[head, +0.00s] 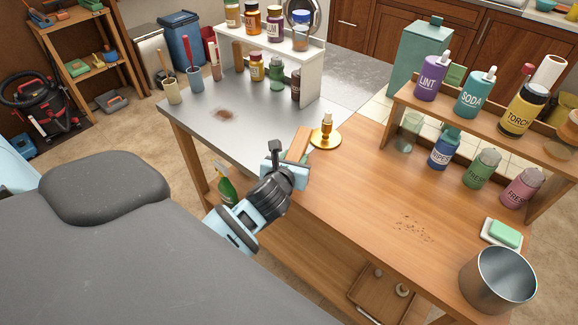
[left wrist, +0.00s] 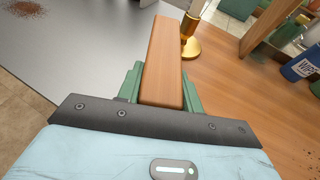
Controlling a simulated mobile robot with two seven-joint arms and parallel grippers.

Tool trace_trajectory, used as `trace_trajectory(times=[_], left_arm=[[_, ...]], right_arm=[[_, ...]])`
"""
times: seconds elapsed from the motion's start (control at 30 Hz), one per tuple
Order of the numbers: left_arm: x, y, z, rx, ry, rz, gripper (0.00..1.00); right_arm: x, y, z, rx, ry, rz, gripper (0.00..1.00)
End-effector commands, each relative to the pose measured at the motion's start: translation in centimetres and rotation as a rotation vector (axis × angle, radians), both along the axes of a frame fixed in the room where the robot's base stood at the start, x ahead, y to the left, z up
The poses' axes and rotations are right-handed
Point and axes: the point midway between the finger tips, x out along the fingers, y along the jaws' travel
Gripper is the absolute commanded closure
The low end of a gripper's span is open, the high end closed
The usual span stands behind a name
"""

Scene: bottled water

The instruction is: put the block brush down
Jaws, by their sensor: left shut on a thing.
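My left gripper (head: 288,163) is shut on the block brush (head: 299,144), a plain brown wooden block. In the left wrist view the block brush (left wrist: 163,60) sticks out lengthwise from between the green finger pads of my left gripper (left wrist: 160,85). Its bristles are not visible. It is over the workbench near the front edge, where the grey metal top (head: 240,120) meets the wooden top (head: 365,180). I cannot tell whether it touches the surface. My right gripper is not in view.
A brass candle holder (head: 325,138) stands just beyond the brush. Brown powder (head: 223,114) lies on the metal top, and crumbs (head: 414,229) on the wooden top. A metal pot (head: 498,280) and green soap (head: 504,233) are at right. The middle wooden area is clear.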

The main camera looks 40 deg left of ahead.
Motion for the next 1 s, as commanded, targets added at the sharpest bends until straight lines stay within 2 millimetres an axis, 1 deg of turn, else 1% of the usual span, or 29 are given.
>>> trace_trajectory(times=[0.17,0.2,0.3,0.4,0.67,0.8,0.83,0.97,1.0], left_arm=[[-0.5,1.5,0.0,0.005,0.000,0.002,0.91],[-0.4,1.2,-1.0,0.001,0.004,0.000,0.91],[-0.5,1.2,-2.8,0.000,0.006,0.000,0.91],[-0.4,1.2,-3.7,0.001,0.004,0.000,0.91],[-0.4,1.2,-3.6,0.001,-0.001,0.000,0.91],[-0.4,1.2,-4.0,0.000,0.000,0.001,0.91],[-0.4,1.2,-3.9,0.000,0.000,0.001,0.60],[-0.4,1.2,-3.9,0.000,0.000,0.001,0.43],[-0.4,1.2,-3.9,0.000,0.000,0.001,0.42]], right_arm=[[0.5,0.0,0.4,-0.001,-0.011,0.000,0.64],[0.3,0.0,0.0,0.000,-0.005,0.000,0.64],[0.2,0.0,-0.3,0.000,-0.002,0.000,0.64],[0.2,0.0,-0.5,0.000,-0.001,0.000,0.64],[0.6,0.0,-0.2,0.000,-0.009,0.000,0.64],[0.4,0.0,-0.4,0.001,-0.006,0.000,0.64],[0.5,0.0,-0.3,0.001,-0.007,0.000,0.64],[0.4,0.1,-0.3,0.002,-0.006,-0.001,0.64],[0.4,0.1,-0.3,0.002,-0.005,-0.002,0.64]])
